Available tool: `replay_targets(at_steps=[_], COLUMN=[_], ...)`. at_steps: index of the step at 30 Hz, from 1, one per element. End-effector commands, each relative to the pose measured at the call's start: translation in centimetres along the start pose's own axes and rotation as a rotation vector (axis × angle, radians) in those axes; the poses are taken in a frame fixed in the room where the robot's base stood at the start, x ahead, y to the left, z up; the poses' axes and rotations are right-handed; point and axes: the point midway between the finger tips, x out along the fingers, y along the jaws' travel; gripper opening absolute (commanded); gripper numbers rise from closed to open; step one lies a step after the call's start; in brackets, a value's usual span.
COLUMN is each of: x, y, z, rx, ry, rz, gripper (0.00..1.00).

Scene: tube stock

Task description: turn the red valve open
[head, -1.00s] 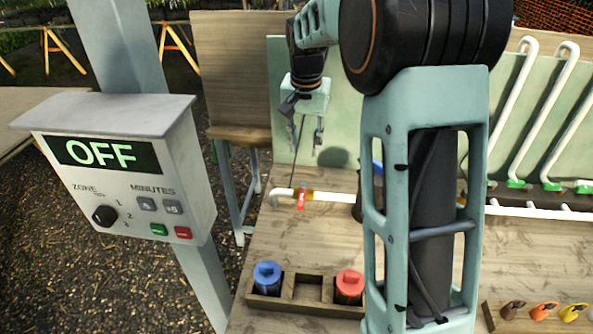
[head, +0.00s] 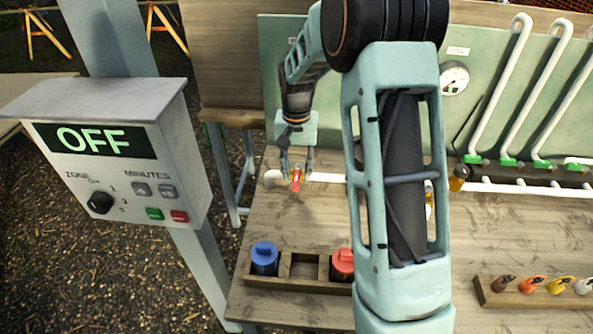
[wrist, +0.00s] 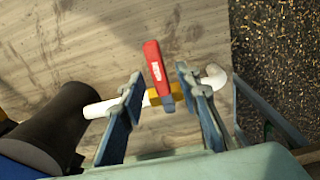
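The red valve handle (head: 296,181) sits on a yellow valve body on a white pipe (head: 325,177) at the back left of the bench. In the wrist view the red handle (wrist: 154,62) lies crosswise to the pipe (wrist: 98,109), and the yellow body (wrist: 158,95) shows below it. My gripper (head: 295,170) is over the valve. In the wrist view my open gripper (wrist: 160,90) has one finger on each side of the valve, with visible gaps to the handle. I cannot tell the exact height of the fingertips relative to the handle.
A grey control box (head: 110,160) reading OFF stands at the left. A wooden tray (head: 300,286) holds a blue canister (head: 264,258) and a red canister (head: 342,265). A dark cylinder (wrist: 45,130) lies left of the fingers in the wrist view. My arm hides the bench middle.

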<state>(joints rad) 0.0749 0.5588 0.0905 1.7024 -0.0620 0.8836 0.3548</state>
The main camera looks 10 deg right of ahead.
Motion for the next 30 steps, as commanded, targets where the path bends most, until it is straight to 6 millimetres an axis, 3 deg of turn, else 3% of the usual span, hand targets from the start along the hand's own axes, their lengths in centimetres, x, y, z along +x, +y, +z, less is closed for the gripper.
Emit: replay_targets(at_steps=[8, 16, 30], x=[0.16, 0.13, 0.11], y=[0.00, 0.00, 0.06], z=[-0.01, -0.01, -0.02], rx=[0.000, 0.001, -0.009], ry=[0.001, 0.000, 0.001], rz=[0.000, 0.000, 0.000], gripper=[0.30, 0.01, 0.00])
